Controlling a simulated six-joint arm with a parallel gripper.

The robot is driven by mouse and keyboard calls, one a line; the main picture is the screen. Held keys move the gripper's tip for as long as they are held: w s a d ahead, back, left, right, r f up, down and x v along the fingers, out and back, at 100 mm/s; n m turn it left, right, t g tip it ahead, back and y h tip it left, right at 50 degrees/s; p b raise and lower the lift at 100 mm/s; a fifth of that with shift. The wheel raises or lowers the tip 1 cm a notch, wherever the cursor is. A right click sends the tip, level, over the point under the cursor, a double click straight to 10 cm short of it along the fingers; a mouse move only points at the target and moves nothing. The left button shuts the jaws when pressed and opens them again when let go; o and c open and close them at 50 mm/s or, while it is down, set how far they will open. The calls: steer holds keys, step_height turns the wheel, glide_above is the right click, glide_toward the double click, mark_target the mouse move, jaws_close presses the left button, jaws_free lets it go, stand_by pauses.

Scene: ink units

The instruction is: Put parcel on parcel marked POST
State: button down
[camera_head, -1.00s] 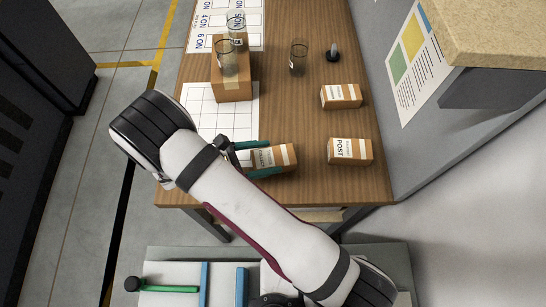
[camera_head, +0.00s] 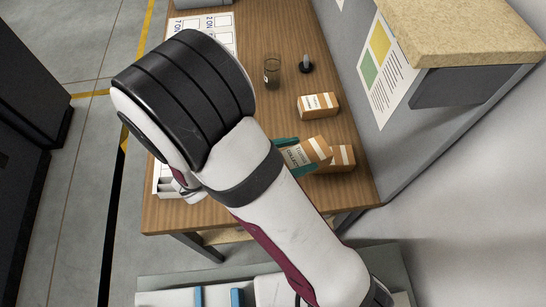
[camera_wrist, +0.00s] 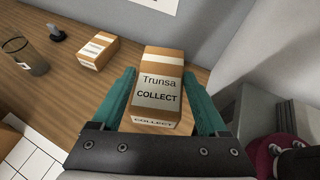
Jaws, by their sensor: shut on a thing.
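My gripper (camera_head: 298,156) is shut on a brown parcel (camera_head: 320,149) with a white label. In the wrist view this parcel (camera_wrist: 158,88) reads "Trunsa COLLECT" and sits between the two green fingers. In the head view it overlaps the left part of the parcel marked POST (camera_head: 343,159), which stands on the table's right side. The POST parcel's label is hidden there now, and the wrist view does not show that parcel. The held parcel looks raised and slightly tilted. I cannot tell whether the two touch.
Another parcel (camera_head: 317,105) lies farther back on the wooden table (camera_head: 285,60). A glass (camera_head: 271,70) and a small dark object (camera_head: 306,65) stand behind it. A grey wall panel with a poster (camera_head: 385,70) borders the table's right side. My arm hides much of the table's left.

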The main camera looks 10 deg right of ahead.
steer(key=shift+d+r, duration=0.2)
steer(key=shift+d, duration=0.15)
steer(key=w+d+r+m+g+h, duration=0.1)
steer(key=w+d+r+m+g, duration=0.25)
steer(key=d, duration=0.45)
steer(key=f, duration=0.6)
steer(key=w+f, duration=0.1)
steer(key=f, duration=0.2)
steer(key=shift+d+f, duration=0.2)
steer(key=shift+f, duration=0.05)
steer(key=shift+f, duration=0.15)
